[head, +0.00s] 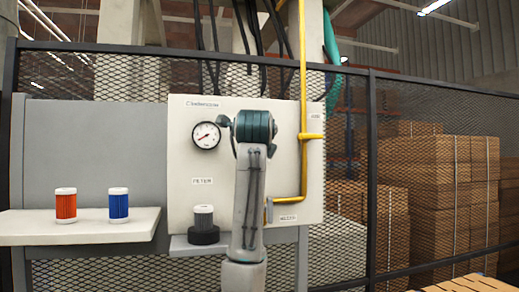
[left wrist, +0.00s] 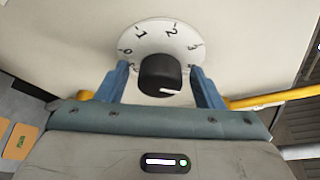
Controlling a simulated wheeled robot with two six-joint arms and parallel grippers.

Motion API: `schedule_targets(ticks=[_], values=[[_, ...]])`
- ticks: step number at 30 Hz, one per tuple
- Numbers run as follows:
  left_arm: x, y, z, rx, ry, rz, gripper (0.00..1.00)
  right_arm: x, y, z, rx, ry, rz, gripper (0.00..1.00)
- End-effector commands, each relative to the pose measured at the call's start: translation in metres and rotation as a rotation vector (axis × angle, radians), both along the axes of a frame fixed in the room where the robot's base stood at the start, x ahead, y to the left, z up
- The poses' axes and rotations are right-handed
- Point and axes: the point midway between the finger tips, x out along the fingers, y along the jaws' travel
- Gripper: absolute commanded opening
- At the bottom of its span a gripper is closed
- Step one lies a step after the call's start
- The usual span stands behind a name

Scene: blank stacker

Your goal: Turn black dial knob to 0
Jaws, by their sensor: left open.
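In the left wrist view the black dial knob (left wrist: 158,74) sits on a round white dial plate (left wrist: 152,30) with dark numerals; 1, 2 and 3 can be made out. A white pointer line on the knob's face points to the right in the picture. My left gripper (left wrist: 159,68) is open, with one blue finger on each side of the knob. A small gap shows between fingers and knob, so I cannot see contact. In the head view my arm hides the knob and the gripper. My right gripper is in neither view.
The white panel (head: 183,150) carries a pressure gauge (head: 206,135) and a yellow pipe (head: 303,90). Boxes are stacked behind the mesh fence.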

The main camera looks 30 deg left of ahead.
Motion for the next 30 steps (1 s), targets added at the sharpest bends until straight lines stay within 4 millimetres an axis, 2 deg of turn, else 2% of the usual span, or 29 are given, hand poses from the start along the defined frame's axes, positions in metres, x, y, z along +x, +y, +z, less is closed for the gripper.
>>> schedule_targets(ticks=[2, 9, 20, 30], values=[[0.000, 0.000, 0.000, 0.000, 0.000, 0.000, 0.61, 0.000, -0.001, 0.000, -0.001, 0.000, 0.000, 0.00], [0.000, 0.000, 0.000, 0.000, 0.000, 0.000, 0.16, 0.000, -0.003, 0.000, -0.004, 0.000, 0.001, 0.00], [-0.001, 0.000, -0.002, -0.034, -0.037, 0.000, 0.16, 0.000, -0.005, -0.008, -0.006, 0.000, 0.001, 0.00], [-0.001, 0.000, -0.007, -0.188, -0.218, 0.000, 0.17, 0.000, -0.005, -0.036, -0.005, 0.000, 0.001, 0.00]])
